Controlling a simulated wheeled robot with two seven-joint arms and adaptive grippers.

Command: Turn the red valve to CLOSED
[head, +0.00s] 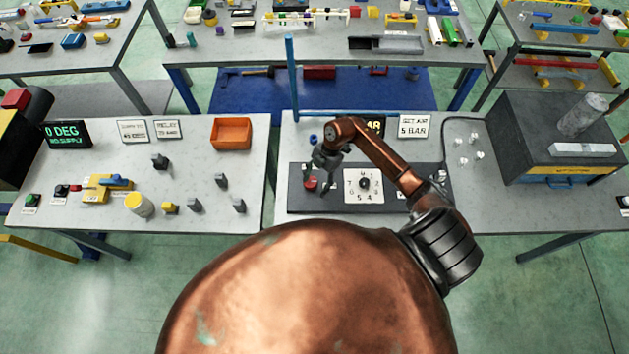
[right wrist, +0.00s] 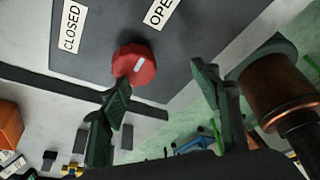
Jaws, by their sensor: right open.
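The red valve (head: 311,183) sits at the left of a dark panel (head: 300,207) on the middle bench. In the right wrist view it is a red knob (right wrist: 133,65) with a short white mark toward its upper right. A CLOSED label (right wrist: 72,25) lies left of it and a partly cut-off OPEN label (right wrist: 162,12) above right. My right gripper (head: 320,180) is over the panel beside the valve, open and empty. In the wrist view its left finger overlaps the knob's lower edge; I cannot tell whether it touches. The other finger is apart. My left gripper is not in view.
A white dial gauge (head: 364,185) is on the panel, right of the valve. A blue post (head: 291,75) stands behind it. Display signs (head: 414,126) stand at the back. A dark box (head: 555,140) fills the bench's right. The left bench holds an orange bin (head: 231,133) and small parts.

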